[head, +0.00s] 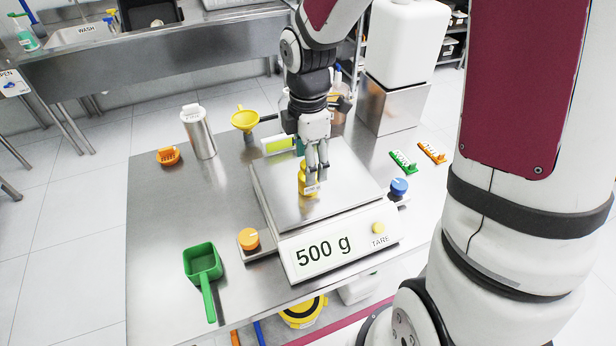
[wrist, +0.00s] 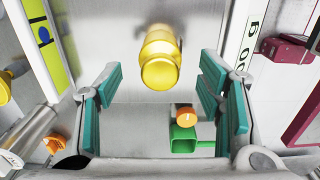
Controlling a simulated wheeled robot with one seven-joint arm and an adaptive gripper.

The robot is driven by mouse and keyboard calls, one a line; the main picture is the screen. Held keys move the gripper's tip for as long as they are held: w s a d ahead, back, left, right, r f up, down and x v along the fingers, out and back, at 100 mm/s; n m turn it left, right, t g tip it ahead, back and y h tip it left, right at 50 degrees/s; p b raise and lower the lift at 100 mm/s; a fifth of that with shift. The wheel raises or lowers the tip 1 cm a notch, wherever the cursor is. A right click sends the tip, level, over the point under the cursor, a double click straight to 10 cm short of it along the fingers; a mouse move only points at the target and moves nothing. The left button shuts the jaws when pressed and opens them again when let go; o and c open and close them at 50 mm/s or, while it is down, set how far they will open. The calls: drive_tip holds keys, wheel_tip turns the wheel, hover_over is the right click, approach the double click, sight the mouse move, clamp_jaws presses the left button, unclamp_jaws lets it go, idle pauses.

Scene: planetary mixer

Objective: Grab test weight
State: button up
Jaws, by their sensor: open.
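The test weight is a small brass-yellow cylinder with a narrower neck (head: 302,186), upright on the scale's steel pan (head: 285,205). In the wrist view the weight (wrist: 160,62) appears near the top middle, between the lines of the two finger pads. My gripper (head: 317,176) is over the pan, its fingers pointing down right at the weight and partly covering it in the head view. In the wrist view my gripper (wrist: 155,88) is open, with a teal pad on each side and a gap to the weight. Contact is not visible. The scale display (head: 325,252) reads 500 g.
An orange knob (head: 249,238) and a blue knob (head: 399,187) flank the scale. A green scoop (head: 203,268), a steel canister (head: 198,132), a yellow funnel (head: 245,119) and green and orange tags (head: 403,161) stand around it. The table's left part is mostly clear.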

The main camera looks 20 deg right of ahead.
drive_tip(key=shift+f, duration=2.35)
clamp_jaws()
